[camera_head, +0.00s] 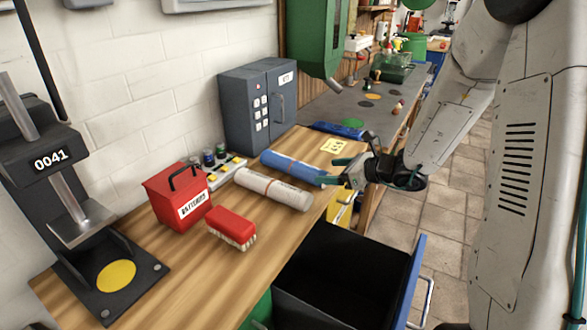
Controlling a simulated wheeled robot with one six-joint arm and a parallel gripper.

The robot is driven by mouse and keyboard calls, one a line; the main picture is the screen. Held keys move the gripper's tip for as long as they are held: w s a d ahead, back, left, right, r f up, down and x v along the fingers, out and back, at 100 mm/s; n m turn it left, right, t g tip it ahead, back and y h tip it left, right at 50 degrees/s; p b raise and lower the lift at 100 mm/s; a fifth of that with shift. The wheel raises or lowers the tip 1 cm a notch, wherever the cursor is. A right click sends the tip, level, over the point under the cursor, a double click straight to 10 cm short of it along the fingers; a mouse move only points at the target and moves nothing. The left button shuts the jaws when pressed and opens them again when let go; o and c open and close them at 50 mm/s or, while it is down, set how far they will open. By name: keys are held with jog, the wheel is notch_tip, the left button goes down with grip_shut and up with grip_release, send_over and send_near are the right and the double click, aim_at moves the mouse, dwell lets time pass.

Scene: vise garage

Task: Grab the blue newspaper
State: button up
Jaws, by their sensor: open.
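The blue newspaper (291,167) is a rolled blue tube with a band around it, lying on the wooden workbench (150,273) near its right end. My gripper (330,171) is at the right end of the roll, with its green-tipped fingers pointing left toward it. The fingers are open. One finger overlaps the end of the roll in the picture, and I cannot tell whether it touches. A white rolled newspaper (272,189) with a band lies just in front of the blue one.
A red battery box (178,198) and a red brush (231,228) stand to the left. A grey safe-like box (258,104) is behind. An open blue-fronted drawer (410,285) juts out below the bench. A black press (60,190) stands at far left.

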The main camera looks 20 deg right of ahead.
aim_at(319, 171)
jog(key=shift+w+f, duration=0.35)
jog(key=x, duration=0.7)
jog(key=shift+w+d+f, duration=0.15)
jog(key=c, duration=1.2)
